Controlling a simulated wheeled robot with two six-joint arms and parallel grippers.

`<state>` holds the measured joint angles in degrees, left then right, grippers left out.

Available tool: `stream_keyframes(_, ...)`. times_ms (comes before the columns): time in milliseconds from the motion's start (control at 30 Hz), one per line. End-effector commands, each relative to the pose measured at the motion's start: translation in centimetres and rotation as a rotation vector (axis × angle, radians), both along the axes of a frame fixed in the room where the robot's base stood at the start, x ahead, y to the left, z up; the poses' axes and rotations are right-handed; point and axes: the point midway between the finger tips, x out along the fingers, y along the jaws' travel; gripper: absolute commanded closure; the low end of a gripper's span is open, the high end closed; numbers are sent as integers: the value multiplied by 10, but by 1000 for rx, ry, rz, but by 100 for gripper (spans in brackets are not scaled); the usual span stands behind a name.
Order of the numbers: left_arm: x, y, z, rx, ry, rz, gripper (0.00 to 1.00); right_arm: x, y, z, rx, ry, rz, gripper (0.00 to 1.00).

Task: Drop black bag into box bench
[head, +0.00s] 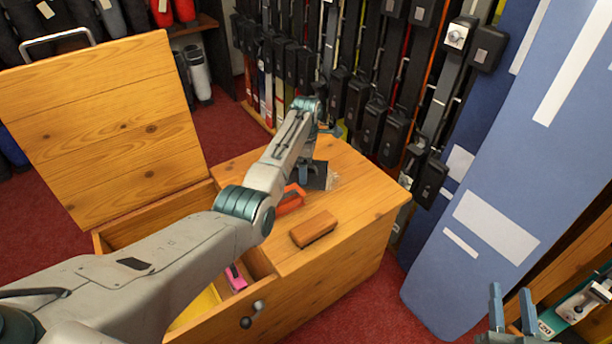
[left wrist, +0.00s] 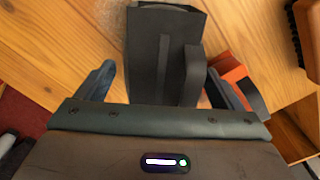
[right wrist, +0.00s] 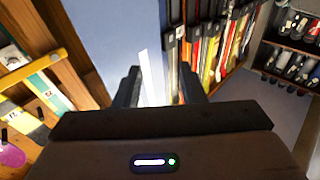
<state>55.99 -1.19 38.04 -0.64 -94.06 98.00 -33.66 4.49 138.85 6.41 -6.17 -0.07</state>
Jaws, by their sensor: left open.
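The black bag (head: 320,176) lies on the closed wooden part of the box bench (head: 360,205), near its back edge, partly hidden by my left gripper (head: 306,172). In the left wrist view the bag (left wrist: 160,50) lies between the open fingers of that gripper (left wrist: 160,78), with a gap showing at the left finger. The box bench's lid (head: 105,130) stands raised at the left, and its open compartment is partly hidden by my left arm. My right gripper (head: 511,293) is open and empty at the lower right; its fingers also show in the right wrist view (right wrist: 160,88).
An orange item (head: 291,199) and a wooden brush (head: 314,229) lie on the bench top near the bag. A pink item (head: 236,278) and a yellow item (head: 196,308) are in the compartment. Tall blue boards (head: 500,190) and hanging bindings (head: 365,120) stand close behind and right.

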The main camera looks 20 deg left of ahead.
Motion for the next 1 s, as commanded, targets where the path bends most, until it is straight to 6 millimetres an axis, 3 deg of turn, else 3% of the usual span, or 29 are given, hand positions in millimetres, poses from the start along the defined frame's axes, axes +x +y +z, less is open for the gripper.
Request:
stream_keyframes(200,0,1,-17,0,0,0,12,1,-1,27,-10,-151,-6,64)
stream_keyframes(467,0,1,-18,0,0,0,12,1,-1,31,-11,-168,-7,64)
stream_keyframes(533,0,1,-18,0,0,0,20,1,-1,31,-11,-167,-7,64)
stream_keyframes(700,0,1,-18,0,0,0,53,1,-1,30,-11,-166,-7,64)
stream_keyframes(767,0,1,-17,0,-2,0,59,1,-1,30,-11,-166,-7,64)
stream_keyframes(1000,0,1,-16,0,-2,0,59,1,-1,30,-11,-162,-6,64)
